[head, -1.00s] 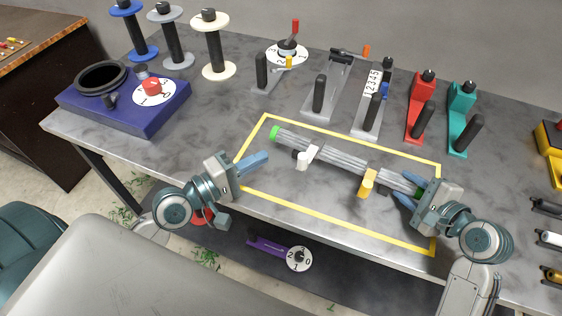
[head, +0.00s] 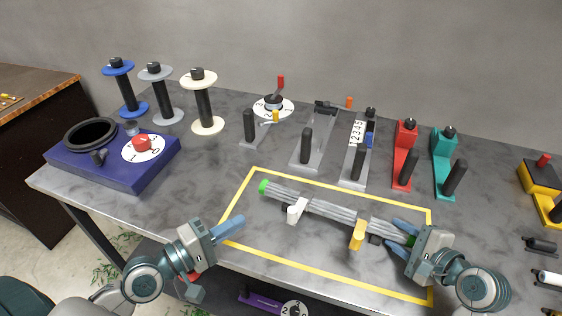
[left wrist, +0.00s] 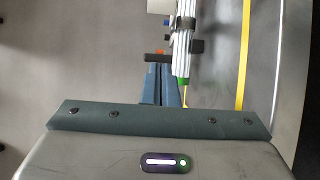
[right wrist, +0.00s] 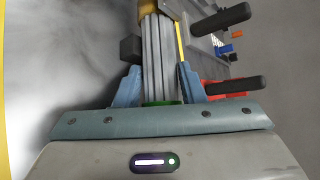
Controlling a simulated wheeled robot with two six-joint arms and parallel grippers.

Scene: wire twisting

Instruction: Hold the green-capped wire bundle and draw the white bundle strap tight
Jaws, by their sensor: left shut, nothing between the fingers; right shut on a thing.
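The grey wire bundle (head: 330,210) lies inside a yellow outline on the table, a green cap (head: 264,187) at its left end. The white bundle strap (head: 297,209) is around its left part, with a block toward the front. A yellow strap (head: 357,236) is further right. My right gripper (head: 397,238) is shut on the bundle's right end; in the right wrist view the wires (right wrist: 158,60) pass between its fingers, above a green band (right wrist: 160,103). My left gripper (head: 240,222) is shut and empty, front-left of the left cap and apart from it. Its closed fingers show in the left wrist view (left wrist: 160,85).
A blue box with a red knob (head: 142,142) and several spools (head: 204,105) stand at the left and back left. Several lever stands, such as a red one (head: 405,155) and a teal one (head: 445,155), line the back. Table inside the yellow outline (head: 330,275) is clear in front of the bundle.

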